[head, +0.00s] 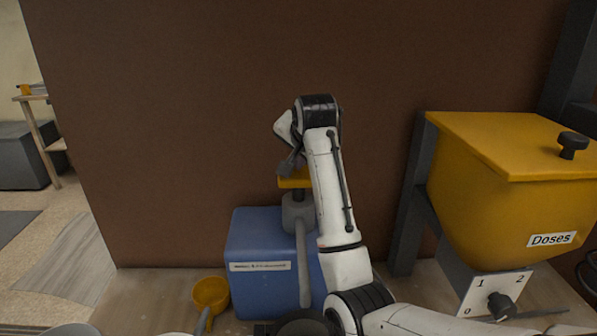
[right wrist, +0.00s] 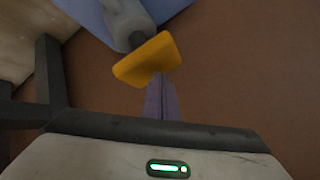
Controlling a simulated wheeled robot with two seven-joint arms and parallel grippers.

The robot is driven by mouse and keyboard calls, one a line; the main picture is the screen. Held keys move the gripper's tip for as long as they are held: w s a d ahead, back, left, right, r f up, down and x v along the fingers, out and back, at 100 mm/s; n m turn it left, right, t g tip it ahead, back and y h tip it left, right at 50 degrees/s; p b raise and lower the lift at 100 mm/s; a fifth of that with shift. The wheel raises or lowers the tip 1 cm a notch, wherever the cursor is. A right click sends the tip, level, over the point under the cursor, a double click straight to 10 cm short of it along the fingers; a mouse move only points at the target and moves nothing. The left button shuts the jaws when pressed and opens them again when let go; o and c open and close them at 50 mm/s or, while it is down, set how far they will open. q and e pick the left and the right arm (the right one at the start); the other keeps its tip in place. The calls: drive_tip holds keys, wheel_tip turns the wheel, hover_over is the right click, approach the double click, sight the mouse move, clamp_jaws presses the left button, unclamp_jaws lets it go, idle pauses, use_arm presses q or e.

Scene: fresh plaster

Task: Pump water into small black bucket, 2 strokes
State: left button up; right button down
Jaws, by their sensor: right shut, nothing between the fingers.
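A blue water container (head: 262,255) with a white label stands against the brown wall. On it is a grey pump (head: 297,213) with a yellow top (head: 290,182) and a grey spout slanting down at the front. A small black bucket (head: 303,321) is below the spout, cut off by the lower edge and partly behind my right arm. My right gripper (head: 289,166) is shut and empty, pointing down at the yellow top. In the right wrist view the fingertips (right wrist: 158,82) overlap the yellow top (right wrist: 147,60); I cannot tell whether they touch it. My left gripper is out of view.
A yellow scoop (head: 210,292) is left of the blue container. A yellow hopper (head: 500,190) marked "Doses" stands at the right on a dark frame, with a black dial knob (head: 501,305) below. A grey rounded vessel (head: 75,330) shows at the lower left edge.

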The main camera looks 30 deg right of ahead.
sight(299, 174)
drive_tip(key=shift+r, duration=0.45)
drive_tip(key=shift+r, duration=2.55)
